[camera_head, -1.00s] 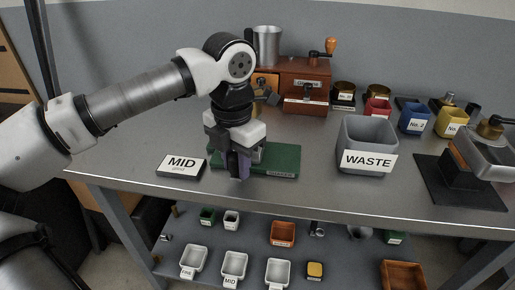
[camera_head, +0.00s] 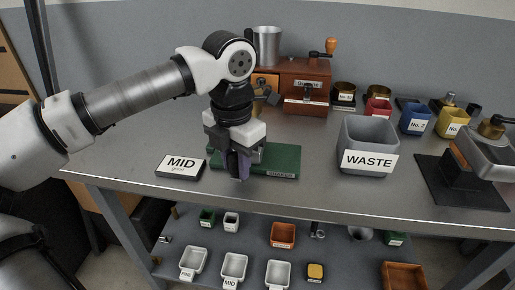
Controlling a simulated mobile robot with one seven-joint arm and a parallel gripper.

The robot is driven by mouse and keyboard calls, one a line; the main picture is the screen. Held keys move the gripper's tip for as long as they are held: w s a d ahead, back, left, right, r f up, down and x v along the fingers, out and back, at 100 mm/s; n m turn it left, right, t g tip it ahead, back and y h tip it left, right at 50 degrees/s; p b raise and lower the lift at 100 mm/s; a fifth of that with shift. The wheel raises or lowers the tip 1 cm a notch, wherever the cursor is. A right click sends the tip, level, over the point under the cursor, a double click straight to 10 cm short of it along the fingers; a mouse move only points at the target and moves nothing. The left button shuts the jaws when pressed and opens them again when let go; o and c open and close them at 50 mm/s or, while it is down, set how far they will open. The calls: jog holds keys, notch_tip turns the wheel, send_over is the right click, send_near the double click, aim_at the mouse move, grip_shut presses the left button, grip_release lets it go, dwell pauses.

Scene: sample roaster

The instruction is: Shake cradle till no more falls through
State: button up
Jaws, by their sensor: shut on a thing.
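My gripper (camera_head: 238,168) points down in front of the green shaker base (camera_head: 285,160), whose front label reads SHAKER. The gripper and wrist hide most of the cradle, and a bit of grey metal shows beside the jaws. Whether anything falls through cannot be seen. A MID grind sign (camera_head: 181,167) lies on the table just left of the shaker.
A grey WASTE bin (camera_head: 367,135) stands right of the shaker. Behind is a wooden grinder (camera_head: 306,82) with a metal cup (camera_head: 267,45). Small red, blue and yellow tubs and a dark-based machine (camera_head: 450,182) occupy the right. A lower shelf holds several trays. The front table strip is clear.

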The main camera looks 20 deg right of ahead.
jog(key=s+d, duration=0.2)
jog(key=d, duration=0.1)
jog(key=s+d, duration=0.1)
jog(key=shift+d+b, duration=0.15)
jog(key=shift+b, duration=0.15)
jog(key=shift+w+a, duration=0.8)
jog(key=shift+a, duration=0.3)
jog(key=shift+w+a, duration=0.75)
jog(key=shift+a, duration=0.35)
jog(key=shift+s+d, duration=0.45)
jog(key=shift+d, duration=0.2)
jog(key=shift+s+d, duration=0.35)
jog(key=shift+d, duration=0.2)
jog(key=o, duration=1)
jog(key=shift+c, duration=0.2)
jog(key=shift+r, duration=0.15)
